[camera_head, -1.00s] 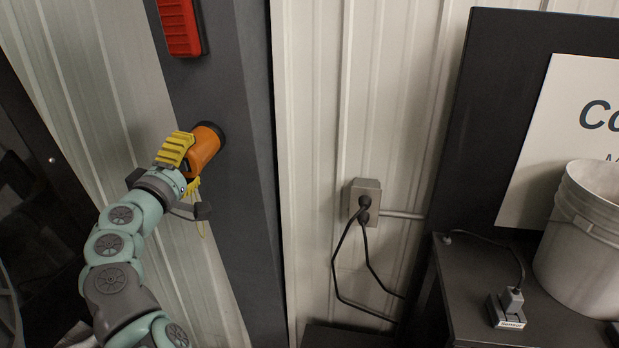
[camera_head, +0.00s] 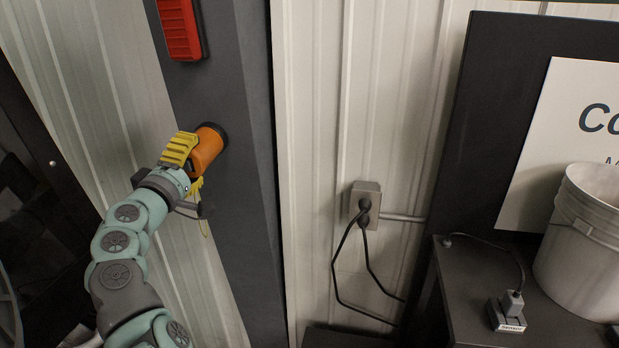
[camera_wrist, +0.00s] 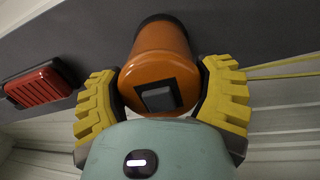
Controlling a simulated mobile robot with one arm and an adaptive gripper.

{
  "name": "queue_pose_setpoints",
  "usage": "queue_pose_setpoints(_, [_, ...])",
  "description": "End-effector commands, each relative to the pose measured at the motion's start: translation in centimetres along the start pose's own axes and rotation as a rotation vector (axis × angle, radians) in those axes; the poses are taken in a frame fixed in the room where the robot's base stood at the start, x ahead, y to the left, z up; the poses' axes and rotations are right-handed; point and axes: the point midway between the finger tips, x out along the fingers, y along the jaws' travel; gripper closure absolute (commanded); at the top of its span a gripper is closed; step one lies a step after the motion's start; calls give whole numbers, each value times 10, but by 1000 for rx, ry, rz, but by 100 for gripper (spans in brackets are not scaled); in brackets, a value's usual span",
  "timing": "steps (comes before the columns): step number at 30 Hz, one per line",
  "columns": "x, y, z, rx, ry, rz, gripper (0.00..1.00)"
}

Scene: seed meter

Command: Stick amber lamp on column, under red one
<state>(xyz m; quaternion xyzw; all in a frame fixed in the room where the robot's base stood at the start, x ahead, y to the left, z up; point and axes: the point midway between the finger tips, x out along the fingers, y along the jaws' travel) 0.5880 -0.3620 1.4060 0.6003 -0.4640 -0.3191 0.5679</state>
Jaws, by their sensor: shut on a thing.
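The amber lamp (camera_head: 207,149) is an orange cylinder with a dark base. My gripper (camera_head: 190,160) is shut on it with its yellow fingers. In the wrist view the lamp (camera_wrist: 160,62) sits between the two yellow fingers, and its dark base end is at the column (camera_wrist: 100,40). The base looks against or very close to the column face (camera_head: 235,110); I cannot tell whether it is attached. The red lamp (camera_head: 181,28) is fixed on the column above the amber one. It also shows at the left of the wrist view (camera_wrist: 38,86).
Corrugated wall panels (camera_head: 312,130) stand behind the column. A grey outlet box (camera_head: 366,198) with black cables is on the wall to the right. A dark bench (camera_head: 462,275) at the right holds a white bucket (camera_head: 585,240) and a small grey plug device (camera_head: 508,312).

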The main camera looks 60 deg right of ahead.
Motion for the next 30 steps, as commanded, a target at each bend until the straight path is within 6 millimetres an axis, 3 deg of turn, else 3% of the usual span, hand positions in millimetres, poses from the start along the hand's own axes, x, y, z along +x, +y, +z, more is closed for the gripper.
queue_pose_setpoints(12, [5, 0, 0, 0, 0, 1, 63])
queue_pose_setpoints(13, [5, 0, 0, 0, 0, 1, 24])
queue_pose_setpoints(15, [5, 0, 0, 0, 1, 1, 17])
queue_pose_setpoints(20, [5, 0, 0, 0, 1, 1, 1])
queue_pose_setpoints(30, [2, 0, -1, 0, 2, 0, 0])
